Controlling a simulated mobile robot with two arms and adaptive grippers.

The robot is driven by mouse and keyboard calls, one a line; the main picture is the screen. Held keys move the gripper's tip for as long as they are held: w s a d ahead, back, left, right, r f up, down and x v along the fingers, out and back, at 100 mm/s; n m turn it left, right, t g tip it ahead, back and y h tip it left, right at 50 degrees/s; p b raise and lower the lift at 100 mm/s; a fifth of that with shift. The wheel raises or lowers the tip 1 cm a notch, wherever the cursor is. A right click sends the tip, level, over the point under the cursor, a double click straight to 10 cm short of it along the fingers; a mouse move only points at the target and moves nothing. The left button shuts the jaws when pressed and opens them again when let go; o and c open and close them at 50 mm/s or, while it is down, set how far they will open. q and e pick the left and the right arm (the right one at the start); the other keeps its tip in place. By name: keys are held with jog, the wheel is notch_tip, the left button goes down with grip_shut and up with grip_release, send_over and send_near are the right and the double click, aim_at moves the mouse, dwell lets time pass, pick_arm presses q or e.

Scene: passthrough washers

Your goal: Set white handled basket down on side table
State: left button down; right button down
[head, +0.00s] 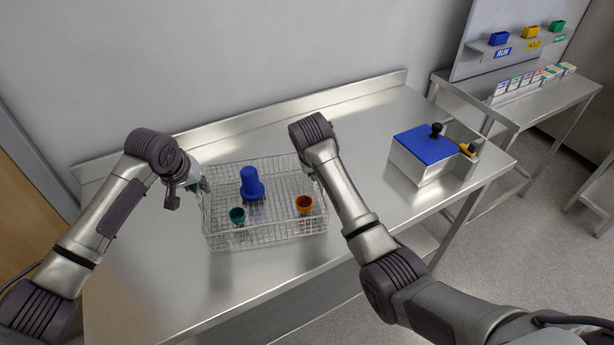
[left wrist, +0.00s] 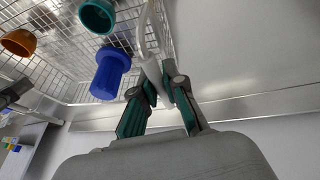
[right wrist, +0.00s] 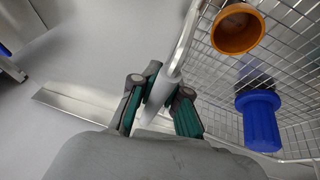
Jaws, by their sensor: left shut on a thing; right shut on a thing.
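The white handled basket (head: 268,234) is a wire-mesh basket, level, over the left part of the steel side table (head: 175,290). I cannot tell whether its bottom touches the top. It holds a blue flanged piece (head: 250,184), a teal cup (head: 237,215) and an orange cup (head: 304,204). My left gripper (head: 201,186) is shut on the basket's left handle, a pale bar (left wrist: 147,38) in the left wrist view. My right gripper (right wrist: 160,88) is shut on the right handle (right wrist: 184,42); its fingers are mostly hidden behind my arm in the head view.
A steel box with a blue lid (head: 425,143) and black knob stands at the table's right end. A wall-side raised edge (head: 300,110) runs along the back. A second table (head: 545,100) with labelled bins and small boxes stands beyond. The table's front left is clear.

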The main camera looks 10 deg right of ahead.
pick_arm(q)
jog(key=shift+d+f+b, duration=0.3)
jog(key=shift+d, duration=0.15)
pick_arm(e)
jog(key=shift+a+f, duration=0.35)
jog(key=shift+f, duration=0.2)
pick_arm(q)
jog(key=c, duration=1.5)
grip_release()
jog(key=shift+r, duration=0.2)
pick_arm(e)
jog(key=c, duration=1.4)
grip_release()
jog(key=shift+r, duration=0.2)
jog(key=shift+c, duration=0.2)
pick_arm(q)
jog(key=shift+o, duration=1.4)
pick_arm(e)
jog(key=shift+o, duration=1.3)
jog(key=shift+d, duration=0.1)
pick_arm(q)
jog(key=shift+s+a, duration=0.1)
jog(key=shift+a, duration=0.1)
pick_arm(e)
jog(key=shift+s+d+r, duration=0.1)
jog(key=shift+r, duration=0.05)
pick_arm(q)
jog(key=shift+a, duration=0.1)
